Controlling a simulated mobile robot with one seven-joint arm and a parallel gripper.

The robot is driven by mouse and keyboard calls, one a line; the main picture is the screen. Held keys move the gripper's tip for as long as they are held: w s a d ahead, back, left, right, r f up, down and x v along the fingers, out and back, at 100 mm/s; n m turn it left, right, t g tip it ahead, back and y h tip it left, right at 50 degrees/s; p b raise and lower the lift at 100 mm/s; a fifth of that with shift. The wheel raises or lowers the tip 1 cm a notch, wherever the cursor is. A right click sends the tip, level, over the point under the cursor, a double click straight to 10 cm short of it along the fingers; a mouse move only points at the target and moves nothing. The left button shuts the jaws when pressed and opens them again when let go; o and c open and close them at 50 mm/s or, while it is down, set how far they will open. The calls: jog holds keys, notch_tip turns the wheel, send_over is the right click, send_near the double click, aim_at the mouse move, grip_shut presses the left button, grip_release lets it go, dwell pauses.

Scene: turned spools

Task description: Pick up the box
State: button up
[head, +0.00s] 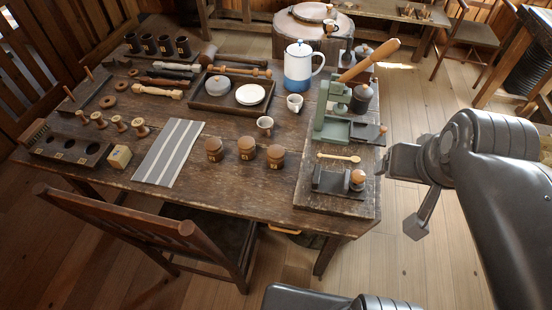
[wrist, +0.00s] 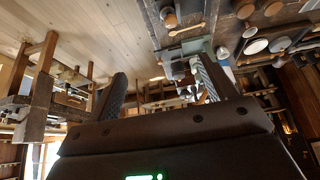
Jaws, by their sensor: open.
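A small pale wooden box (head: 119,157) with a mark on its front stands at the left front of the worktable (head: 230,185), between a dark holed rack and a striped grey cloth. I cannot make the box out in the wrist view. My gripper (wrist: 160,84) is open and nothing shows between its fingers. In the head view my arm reaches in from the right, with its end beyond the table's right edge, far from the box.
The striped cloth (head: 168,152) lies right of the box and the holed rack (head: 70,148) left of it. Several spools stand behind. Three lidded jars (head: 246,148), a blue-white pot (head: 299,66) and a green press (head: 333,112) stand farther right. A chair (head: 150,225) stands at the front.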

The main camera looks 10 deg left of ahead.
jog(key=m+g, duration=0.2)
jog(key=g, duration=0.3)
send_over(275, 152)
jog(key=f, duration=1.4)
jog(key=d+f, duration=0.1)
jog(key=f, duration=0.6)
jog(key=shift+f, duration=0.2)
jog(key=shift+g, duration=0.3)
jog(key=f, duration=0.4)
jog(key=a+f, duration=0.1)
jog(key=f, duration=0.1)
jog(key=shift+f, duration=3.1)
jog(key=shift+c, duration=0.5)
